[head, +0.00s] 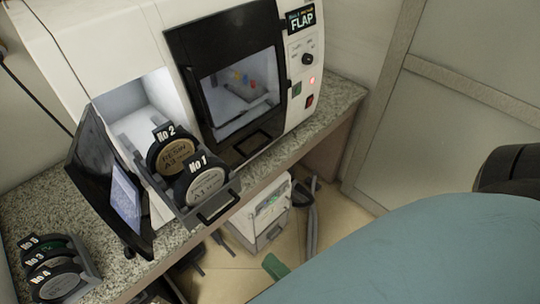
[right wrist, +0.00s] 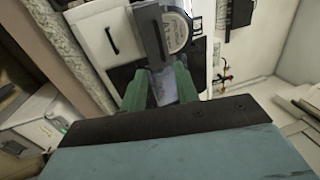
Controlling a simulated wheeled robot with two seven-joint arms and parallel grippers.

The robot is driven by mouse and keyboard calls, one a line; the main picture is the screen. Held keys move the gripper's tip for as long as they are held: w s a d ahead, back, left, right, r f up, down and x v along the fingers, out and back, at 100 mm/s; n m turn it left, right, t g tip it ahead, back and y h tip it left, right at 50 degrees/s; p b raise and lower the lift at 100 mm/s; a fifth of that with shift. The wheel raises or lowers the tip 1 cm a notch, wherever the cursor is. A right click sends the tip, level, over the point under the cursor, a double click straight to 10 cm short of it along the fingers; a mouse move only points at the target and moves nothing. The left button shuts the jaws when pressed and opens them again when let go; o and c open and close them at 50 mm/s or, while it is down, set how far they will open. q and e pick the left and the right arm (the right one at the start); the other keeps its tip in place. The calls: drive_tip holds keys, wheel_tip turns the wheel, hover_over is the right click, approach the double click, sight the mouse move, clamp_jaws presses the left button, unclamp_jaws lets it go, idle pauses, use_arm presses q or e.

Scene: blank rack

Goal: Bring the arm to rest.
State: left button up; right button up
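My right gripper shows in the right wrist view (right wrist: 161,88) with its two green fingers apart and nothing visible between them but the background. In the head view only a green fingertip (head: 274,266) of it shows, below the machine's drawer; my teal right arm covers the lower right. Round blanks labelled No 2 (head: 174,150) and No 1 (head: 203,182) stand in the pulled-out drawer (head: 218,207). One disc (right wrist: 177,32) also shows in the right wrist view, beyond the fingers. My left gripper is not in view.
The white milling machine (head: 60,42) stands on a speckled counter (head: 335,98). Its dark-framed screen (head: 110,185) is swung out at the left. A rack (head: 93,270) with several discs stands front left. A white unit (head: 262,220) is below the counter.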

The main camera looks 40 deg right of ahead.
idle(0.4)
drive_tip(key=d+f+n+g+b, duration=0.2)
drive_tip(key=f+n+g, duration=0.35)
drive_tip(key=f, duration=1.15)
drive_tip(key=d+f+n+g+b, duration=0.3)
drive_tip(key=f+n, duration=0.4)
drive_tip(key=f, duration=1)
drive_tip(key=s+d+f+n+g+h+b, duration=0.1)
drive_tip(key=s+d+f+n+g, duration=0.2)
drive_tip(key=s+f+g, duration=0.2)
drive_tip(key=s+d+f+n+g+h+b, duration=0.1)
drive_tip(key=s+f+g, duration=0.4)
drive_tip(key=s+f, duration=0.6)
wheel_tip(320, 180, down, 3)
drive_tip(key=shift+d+r+n+h+b, duration=0.1)
drive_tip(key=shift+d+n+h+b, duration=0.4)
drive_tip(key=shift+d+n, duration=0.5)
